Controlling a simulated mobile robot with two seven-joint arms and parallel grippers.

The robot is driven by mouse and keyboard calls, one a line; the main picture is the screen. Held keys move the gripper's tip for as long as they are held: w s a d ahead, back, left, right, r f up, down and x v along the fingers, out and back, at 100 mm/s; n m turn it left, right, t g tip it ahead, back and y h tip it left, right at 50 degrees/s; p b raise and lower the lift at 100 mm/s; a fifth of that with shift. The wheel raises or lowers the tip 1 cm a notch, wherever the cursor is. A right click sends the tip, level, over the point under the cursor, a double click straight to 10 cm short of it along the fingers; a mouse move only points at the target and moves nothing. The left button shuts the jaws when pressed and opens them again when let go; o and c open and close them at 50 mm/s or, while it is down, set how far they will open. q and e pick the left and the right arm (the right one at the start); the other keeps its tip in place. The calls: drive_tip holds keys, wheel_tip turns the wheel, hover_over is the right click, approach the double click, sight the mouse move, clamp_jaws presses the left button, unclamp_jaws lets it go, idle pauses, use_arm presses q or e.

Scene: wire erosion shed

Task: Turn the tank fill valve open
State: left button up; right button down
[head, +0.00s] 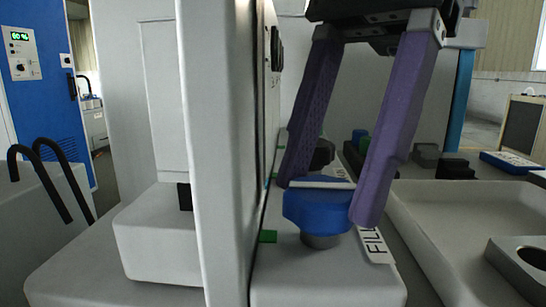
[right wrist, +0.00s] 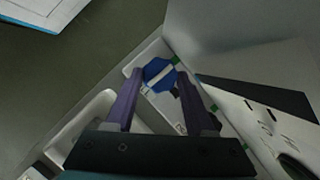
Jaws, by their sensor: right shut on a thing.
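The tank fill valve is a blue faceted knob (head: 318,210) with a white bar across its top, on a short grey stem. It stands on a pale ledge beside a label reading "FILL" (head: 376,246). In the head view the white bar runs roughly left to right. My right gripper (head: 328,198) has purple fingers, one on each side of the knob, and is shut on it. The right wrist view shows the blue knob (right wrist: 158,72) between the fingertips, its bar slanting; part of its edge is hidden by the fingers. My left gripper is not in view.
A tall pale panel (head: 222,150) stands close left of the knob. Small green tabs (head: 268,236) sit on the ledge. To the right are a shallow pale tray (head: 440,225) and a grey block with a hole (head: 522,262). Dark blocks (head: 427,153) stand behind.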

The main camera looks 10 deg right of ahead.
idle(0.5)
drive_tip(key=c, duration=0.5)
unclamp_jaws()
drive_tip(key=p+v, duration=0.7)
drive_tip(key=v, duration=0.3)
